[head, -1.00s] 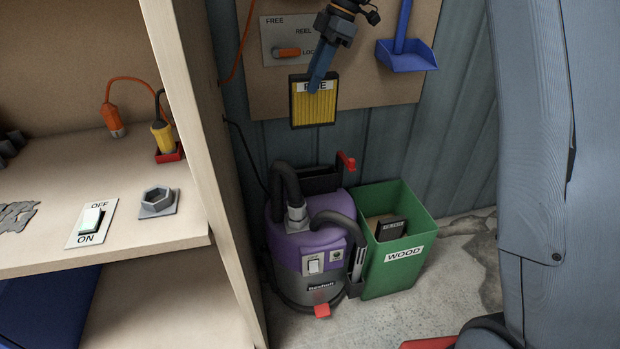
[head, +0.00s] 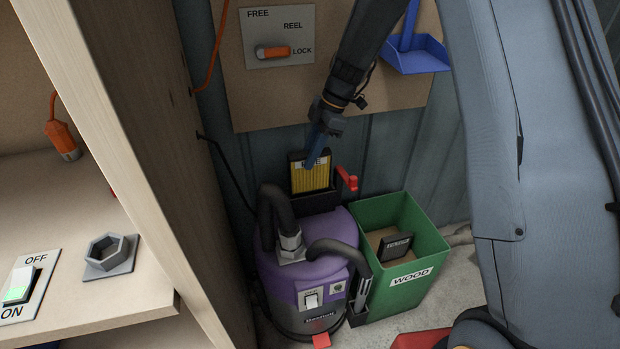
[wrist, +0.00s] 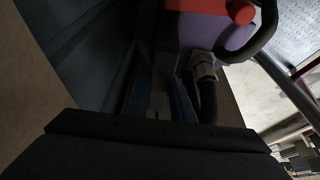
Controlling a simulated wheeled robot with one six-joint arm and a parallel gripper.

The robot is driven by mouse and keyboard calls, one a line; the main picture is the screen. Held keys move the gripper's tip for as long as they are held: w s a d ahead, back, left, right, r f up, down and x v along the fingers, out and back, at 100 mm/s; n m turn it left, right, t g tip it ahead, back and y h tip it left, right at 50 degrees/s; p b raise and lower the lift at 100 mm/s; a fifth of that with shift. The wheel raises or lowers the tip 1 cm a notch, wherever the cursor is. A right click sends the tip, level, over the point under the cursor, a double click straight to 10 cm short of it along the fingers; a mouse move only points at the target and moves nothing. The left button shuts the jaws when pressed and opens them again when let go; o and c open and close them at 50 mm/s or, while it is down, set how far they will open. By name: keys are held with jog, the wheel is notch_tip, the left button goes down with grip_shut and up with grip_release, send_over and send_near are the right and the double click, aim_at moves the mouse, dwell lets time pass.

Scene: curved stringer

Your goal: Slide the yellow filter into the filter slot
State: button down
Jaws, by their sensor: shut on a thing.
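The yellow filter (head: 310,178) has a black frame and a label along its top. My gripper (head: 315,162), with blue fingers, is shut on its upper edge and holds it upright. The black filter slot (head: 322,201) is at the back of the purple and grey vacuum (head: 318,240), with a red lever (head: 346,179) at its right. The filter's lower edge meets the slot's mouth in the head view; I cannot tell how far inside it is.
A green WOOD bin (head: 405,255) with a dark filter (head: 395,246) in it stands right of the vacuum. The wooden shelf side (head: 130,150) is close on the left. A board with an orange reel handle (head: 272,52) and a blue dustpan (head: 415,56) hangs behind.

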aim_at(327, 150)
jog(key=shift+f, duration=4.1)
jog(key=c, duration=1.5)
grip_release()
jog(key=shift+c, duration=0.2)
jog(key=shift+d+r, duration=0.1)
jog(key=shift+r, duration=0.2)
jog(key=v, duration=1.1)
jog(key=shift+d+r, duration=0.25)
jog(key=shift+r, duration=0.05)
